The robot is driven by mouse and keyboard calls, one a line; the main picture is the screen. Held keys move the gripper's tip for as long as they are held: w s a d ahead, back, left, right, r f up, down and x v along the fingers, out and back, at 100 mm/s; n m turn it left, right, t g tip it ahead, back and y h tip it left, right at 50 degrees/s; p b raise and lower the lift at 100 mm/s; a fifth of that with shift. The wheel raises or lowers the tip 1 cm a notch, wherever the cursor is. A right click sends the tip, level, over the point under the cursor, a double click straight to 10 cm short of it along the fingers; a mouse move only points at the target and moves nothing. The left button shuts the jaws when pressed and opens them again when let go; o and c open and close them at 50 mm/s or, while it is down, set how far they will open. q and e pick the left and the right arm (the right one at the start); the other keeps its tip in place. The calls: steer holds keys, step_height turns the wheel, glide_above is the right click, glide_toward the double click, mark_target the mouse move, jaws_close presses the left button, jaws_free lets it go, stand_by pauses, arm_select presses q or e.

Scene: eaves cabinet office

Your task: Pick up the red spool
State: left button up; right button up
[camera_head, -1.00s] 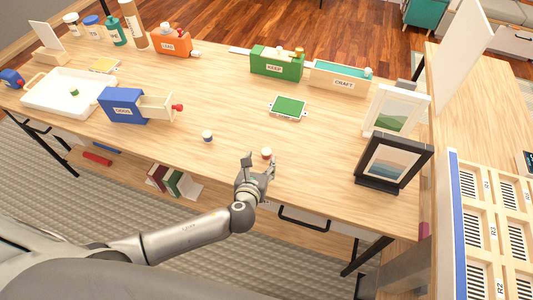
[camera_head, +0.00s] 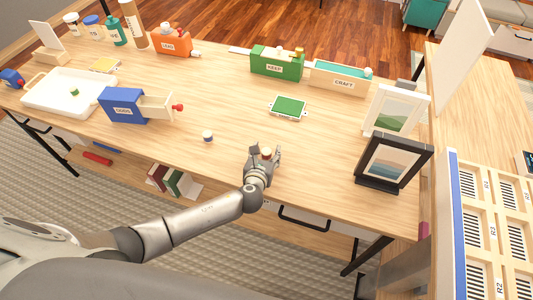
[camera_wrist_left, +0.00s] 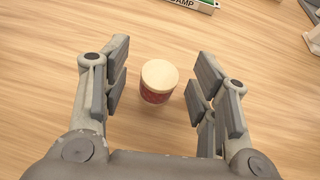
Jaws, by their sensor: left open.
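The red spool (camera_wrist_left: 157,82) stands upright on the wooden table, with a pale round top and a red side. In the left wrist view it sits between the two fingers of my left gripper (camera_wrist_left: 155,95), with a gap on each side. In the head view the left gripper (camera_head: 265,154) is at the table's front part, around the spool (camera_head: 266,152), of which only the pale top shows. The left gripper is open and holds nothing. My right gripper is not in view.
A blue-and-white spool (camera_head: 207,136) stands left of the gripper. Two picture frames, the dark one (camera_head: 394,162) nearer, stand to the right. A blue box (camera_head: 123,106) with its drawer pulled out is farther left.

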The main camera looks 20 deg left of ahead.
mark_target(266, 153)
arm_select(q)
steer(key=shift+c, duration=0.3)
steer(key=c, duration=0.8)
steer(key=shift+c, duration=0.3)
steer(key=shift+r, duration=0.5)
step_height(266, 153, up, 2)
steer(key=shift+r, duration=0.25)
steer(key=s+a+r, duration=0.6)
steer(key=a+r, duration=0.3)
steer(key=a, duration=0.3)
steer(key=shift+s+a+r, duration=0.15)
steer(key=shift+a+r, duration=0.1)
steer(key=shift+a, duration=0.05)
